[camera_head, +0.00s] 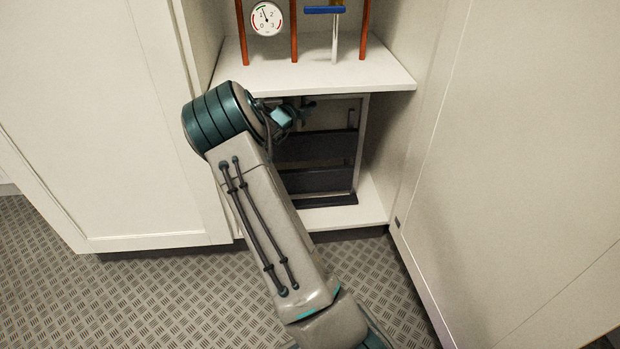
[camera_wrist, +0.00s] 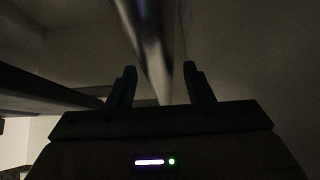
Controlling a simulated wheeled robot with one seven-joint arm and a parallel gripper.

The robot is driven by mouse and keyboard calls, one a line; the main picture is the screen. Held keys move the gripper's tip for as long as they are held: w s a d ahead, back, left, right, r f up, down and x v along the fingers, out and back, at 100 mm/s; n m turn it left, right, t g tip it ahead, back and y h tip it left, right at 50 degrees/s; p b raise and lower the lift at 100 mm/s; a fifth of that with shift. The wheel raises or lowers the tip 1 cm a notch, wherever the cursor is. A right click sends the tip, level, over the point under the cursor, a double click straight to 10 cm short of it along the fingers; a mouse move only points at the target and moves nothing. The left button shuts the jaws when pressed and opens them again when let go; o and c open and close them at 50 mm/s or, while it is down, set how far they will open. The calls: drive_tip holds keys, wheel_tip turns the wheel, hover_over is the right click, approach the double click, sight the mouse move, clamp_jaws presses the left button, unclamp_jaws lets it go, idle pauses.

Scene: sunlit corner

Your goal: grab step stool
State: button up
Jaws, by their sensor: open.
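The folded step stool (camera_head: 318,181) stands upright on the lower shelf of the open cabinet, with dark flat steps and a pale metal frame. My arm hides its left side and part of its top. My gripper (camera_wrist: 160,85) is open. In the wrist view a pale metal tube, seemingly part of the stool's frame (camera_wrist: 155,45), runs down between the two fingers. I cannot tell whether either finger touches it. In the head view my gripper is mostly hidden behind my wrist, at the upper left of the stool, under the upper shelf.
The upper shelf (camera_head: 330,76) overhangs the stool closely, with copper pipes, a round gauge (camera_head: 266,18) and a blue-handled valve (camera_head: 324,10) above it. A cabinet door (camera_head: 500,180) stands on the right and a white panel (camera_head: 95,120) on the left. The patterned floor (camera_head: 130,300) is clear in front.

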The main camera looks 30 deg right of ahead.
drive_tip(key=shift+w+d, duration=0.1)
drive_tip(key=shift+d, duration=0.1)
clamp_jaws()
idle(1.2)
drive_tip(key=shift+r, duration=0.4)
